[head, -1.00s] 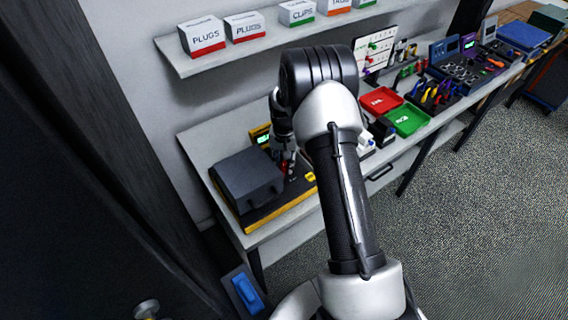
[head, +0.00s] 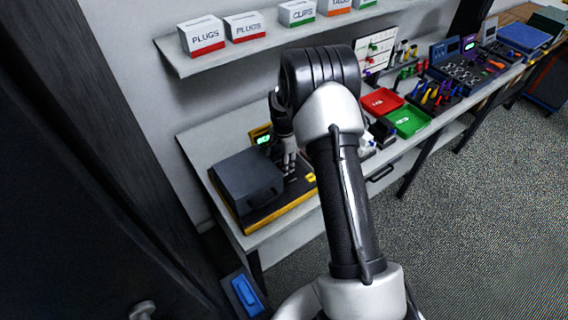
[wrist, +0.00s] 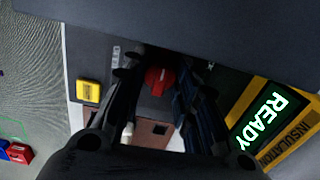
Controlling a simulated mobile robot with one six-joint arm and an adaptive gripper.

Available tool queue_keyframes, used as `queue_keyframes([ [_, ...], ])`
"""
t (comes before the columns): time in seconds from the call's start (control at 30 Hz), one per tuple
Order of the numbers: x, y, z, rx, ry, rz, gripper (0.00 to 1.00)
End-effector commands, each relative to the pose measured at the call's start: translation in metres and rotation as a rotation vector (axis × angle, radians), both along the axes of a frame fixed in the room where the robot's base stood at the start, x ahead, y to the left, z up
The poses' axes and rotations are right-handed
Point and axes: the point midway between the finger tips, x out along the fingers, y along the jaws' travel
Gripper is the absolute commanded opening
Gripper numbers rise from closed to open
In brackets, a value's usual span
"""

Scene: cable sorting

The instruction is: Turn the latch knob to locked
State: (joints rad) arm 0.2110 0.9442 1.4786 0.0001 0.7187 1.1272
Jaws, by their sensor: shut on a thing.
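The red latch knob (wrist: 159,79) sits on the dark panel of the tester unit (head: 285,203), by the edge of its grey lid (head: 246,178). My gripper (wrist: 153,88) has a finger on each side of the knob and is shut on it. In the head view my gripper (head: 290,168) reaches down on the panel to the right of the lid and hides the knob. The panel labels beside the knob are too small to read.
A display reading READY (wrist: 263,118) stands at the panel's right in the wrist view. A yellow button (wrist: 88,91) lies to the left. Red (head: 381,101) and green (head: 408,120) trays are farther right on the bench. A shelf with labelled boxes hangs above.

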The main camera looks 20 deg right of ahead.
Motion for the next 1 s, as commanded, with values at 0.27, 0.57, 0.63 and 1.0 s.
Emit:
queue_keyframes([
  [0.27,0.0006,-0.0003,0.0006,-0.001,-0.002,-0.052,0.04],
  [0.57,0.0006,-0.0003,0.0007,-0.001,-0.002,-0.057,0.04],
  [0.63,0.0006,-0.0003,0.0007,-0.001,-0.002,-0.057,0.04],
  [1.0,0.0002,-0.0001,0.0003,0.000,-0.001,-0.055,0.49],
])
